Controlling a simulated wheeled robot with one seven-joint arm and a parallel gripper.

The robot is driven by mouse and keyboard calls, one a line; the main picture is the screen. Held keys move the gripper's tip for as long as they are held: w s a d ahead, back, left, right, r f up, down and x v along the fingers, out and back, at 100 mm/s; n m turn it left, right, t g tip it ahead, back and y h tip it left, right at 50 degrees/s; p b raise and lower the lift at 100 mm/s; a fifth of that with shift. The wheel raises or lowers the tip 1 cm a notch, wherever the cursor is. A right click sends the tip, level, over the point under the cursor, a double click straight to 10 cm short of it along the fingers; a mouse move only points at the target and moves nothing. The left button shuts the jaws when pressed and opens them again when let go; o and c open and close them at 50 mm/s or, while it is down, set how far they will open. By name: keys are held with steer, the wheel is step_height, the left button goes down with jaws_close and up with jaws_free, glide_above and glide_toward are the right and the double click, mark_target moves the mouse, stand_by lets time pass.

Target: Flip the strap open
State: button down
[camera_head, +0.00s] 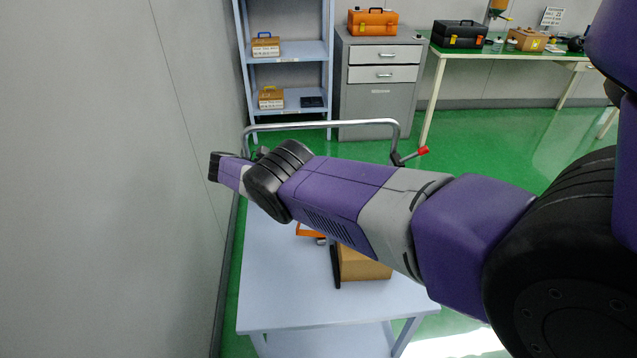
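A brown cardboard box (365,266) sits on the pale blue cart top, partly hidden under my arm. A dark upright strip (335,266) runs along its left edge; I cannot tell for sure whether it is the strap. An orange item (308,231) lies just behind it, mostly covered by my arm. My purple arm reaches across the view from the right. Its end, with my gripper (262,152) hardly visible, is above the cart's far left side, apart from the box. The fingers are too hidden to tell open from shut.
The cart (285,290) has a metal push handle (320,124) and a red-tipped lever (418,153) at its far end. A wall (120,180) stands close on the left. A shelf rack (290,55), grey drawer cabinet (380,85) and workbench (480,55) stand behind. The cart's front is clear.

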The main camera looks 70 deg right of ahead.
steer(key=shift+a+f, duration=0.1)
steer(key=shift+f, duration=0.15)
steer(key=c, duration=1.4)
jaws_free()
steer(key=shift+o, duration=0.6)
steer(key=shift+r, duration=0.15)
steer(key=shift+r, duration=0.1)
